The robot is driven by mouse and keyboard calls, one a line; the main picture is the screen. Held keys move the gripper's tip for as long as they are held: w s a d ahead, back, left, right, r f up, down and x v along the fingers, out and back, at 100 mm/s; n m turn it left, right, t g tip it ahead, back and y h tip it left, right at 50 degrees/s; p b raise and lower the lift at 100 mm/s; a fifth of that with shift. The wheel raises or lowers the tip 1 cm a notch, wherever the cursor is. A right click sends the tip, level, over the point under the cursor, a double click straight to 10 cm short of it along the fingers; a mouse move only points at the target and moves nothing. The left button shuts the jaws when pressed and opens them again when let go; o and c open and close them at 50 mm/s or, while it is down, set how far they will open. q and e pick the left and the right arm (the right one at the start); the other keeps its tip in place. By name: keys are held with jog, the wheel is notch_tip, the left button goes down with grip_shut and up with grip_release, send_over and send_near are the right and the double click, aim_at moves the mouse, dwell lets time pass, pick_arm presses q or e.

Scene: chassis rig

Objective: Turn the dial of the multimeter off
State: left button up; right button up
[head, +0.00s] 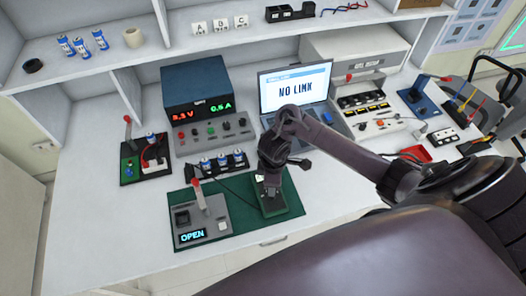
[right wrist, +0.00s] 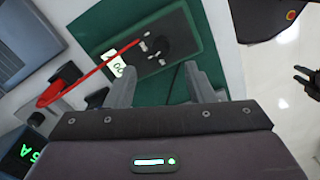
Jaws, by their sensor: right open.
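The multimeter (head: 272,204) is a flat dark-green device on a green mat (head: 292,190) near the table's front. In the right wrist view, the multimeter (right wrist: 185,50) shows a dark round dial (right wrist: 156,40), a small white display (right wrist: 117,64) and pale jacks. My right gripper (head: 268,178) hangs over the multimeter and hides part of it. In the right wrist view, my right gripper (right wrist: 163,82) is open with nothing between its fingers. The dial lies beyond the fingertips, apart from them. The dial's pointer position is too small to tell. My left gripper is not recognizable.
A grey box (head: 203,217) with an upright red-tipped lever and "OPEN" display stands left of the multimeter. Behind are a row of small blue-white cylinders (head: 222,161), a power supply (head: 195,88) and a laptop (head: 296,90). White table is clear at front right.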

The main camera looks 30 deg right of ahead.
jog(key=shift+w+f, duration=0.2)
jog(key=shift+f, duration=0.1)
jog(key=f, duration=0.2)
jog(key=s+f+b, duration=0.1)
jog(key=f, duration=0.1)
jog(key=shift+f, duration=0.25)
notch_tip(320, 180, down, 2)
jog(key=shift+w, duration=0.15)
jog(key=shift+w+f, duration=0.1)
jog(key=shift+f, duration=0.15)
pick_arm(q)
jog(key=shift+s+f, duration=0.8)
jog(key=shift+s, duration=0.15)
pick_arm(e)
jog(key=c, duration=1)
